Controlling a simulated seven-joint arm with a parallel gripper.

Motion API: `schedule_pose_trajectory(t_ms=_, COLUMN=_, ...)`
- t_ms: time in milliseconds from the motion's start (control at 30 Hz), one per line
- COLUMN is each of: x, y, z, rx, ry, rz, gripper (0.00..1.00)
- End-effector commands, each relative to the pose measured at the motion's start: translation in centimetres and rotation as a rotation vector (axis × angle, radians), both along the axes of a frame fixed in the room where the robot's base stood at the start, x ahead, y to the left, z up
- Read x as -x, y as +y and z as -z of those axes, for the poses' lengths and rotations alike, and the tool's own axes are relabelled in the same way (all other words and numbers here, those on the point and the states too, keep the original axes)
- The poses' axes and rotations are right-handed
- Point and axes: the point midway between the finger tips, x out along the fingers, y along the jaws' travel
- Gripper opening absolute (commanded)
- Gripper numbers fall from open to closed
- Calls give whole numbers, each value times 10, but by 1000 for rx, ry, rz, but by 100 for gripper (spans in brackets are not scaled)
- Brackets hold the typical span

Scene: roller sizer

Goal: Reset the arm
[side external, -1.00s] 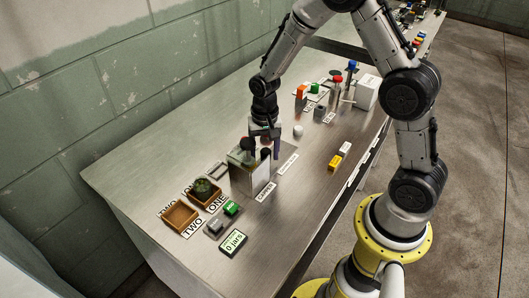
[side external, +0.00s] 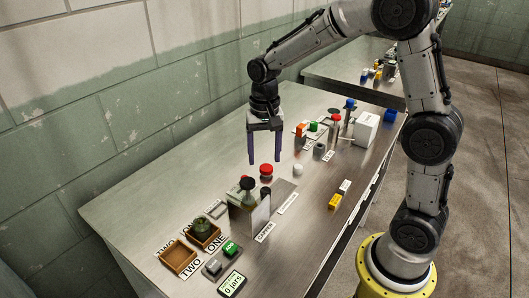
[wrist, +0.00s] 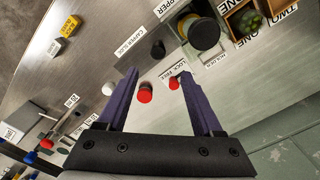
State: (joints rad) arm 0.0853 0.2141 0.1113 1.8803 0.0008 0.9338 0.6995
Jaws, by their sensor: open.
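My gripper (side external: 265,160) hangs fingers-down above the back half of the metal table (side external: 135,205), open and empty. In the wrist view its two purple fingers (wrist: 160,76) are spread with nothing between the tips. A red knob (side external: 266,169) shows just below the fingertips in the side view. The wrist view shows one red knob (wrist: 145,94) near the left finger and another red part (wrist: 174,83) between the fingers. The metal capper box (side external: 241,218) stands in front, with a dark-topped jar (side external: 247,184) at it.
Two wooden trays stand at the front left; the tray by label ONE (side external: 217,241) holds a dark green item, and the tray by TWO (side external: 178,260) is empty. A counter (side external: 232,284) reads 0 jars. A white box (side external: 366,130) and small coloured parts stand at the back right.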

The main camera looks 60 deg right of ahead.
Motion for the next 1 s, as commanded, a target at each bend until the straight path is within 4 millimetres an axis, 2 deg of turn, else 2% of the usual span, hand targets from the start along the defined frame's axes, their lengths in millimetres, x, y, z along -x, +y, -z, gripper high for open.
schedule_pose_trajectory(t_ms=400, x=0, y=1, z=-6, rx=1, ry=-6, rz=-2, gripper=68)
schedule_pose_trajectory(t_ms=467, x=-1, y=2, z=-14, rx=2, ry=-28, rz=-5, gripper=68)
schedule_pose_trajectory(t_ms=567, x=3, y=5, z=-38, rx=7, ry=-91, rz=-13, gripper=68)
schedule_pose_trajectory(t_ms=667, x=21, y=10, z=-69, rx=12, ry=-166, rz=-27, gripper=68)
schedule_pose_trajectory(t_ms=800, x=59, y=18, z=-104, rx=26, ry=-272, rz=-98, gripper=68)
schedule_pose_trajectory(t_ms=1000, x=121, y=27, z=-129, rx=62, ry=-398, rz=-261, gripper=68)
